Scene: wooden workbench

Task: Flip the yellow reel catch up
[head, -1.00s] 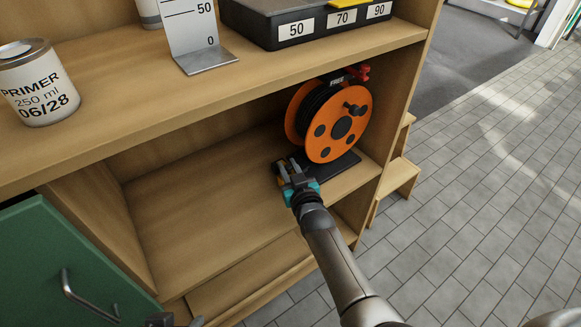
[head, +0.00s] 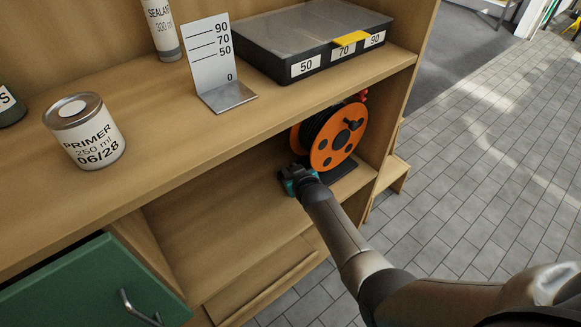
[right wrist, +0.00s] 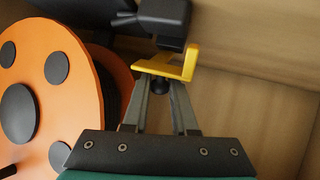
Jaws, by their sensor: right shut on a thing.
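The orange reel (head: 334,142) with black cable stands on a dark base on the shelf below the worktop, near the right side wall. It also fills the left of the right wrist view (right wrist: 35,95). The yellow reel catch (right wrist: 185,66) is a bent yellow piece under a dark block, beside the reel. My right gripper (right wrist: 160,82) is shut on the lower part of the catch, its fingers narrowing together there. In the head view my right gripper (head: 287,178) is left of the reel, and the catch is hidden. My left gripper is out of view.
The worktop (head: 180,145) overhangs the reel closely. On it stand a primer tin (head: 90,135), a marked height gauge (head: 212,65) and a black case (head: 310,45). A green door (head: 90,285) is at lower left. The shelf left of the gripper is clear.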

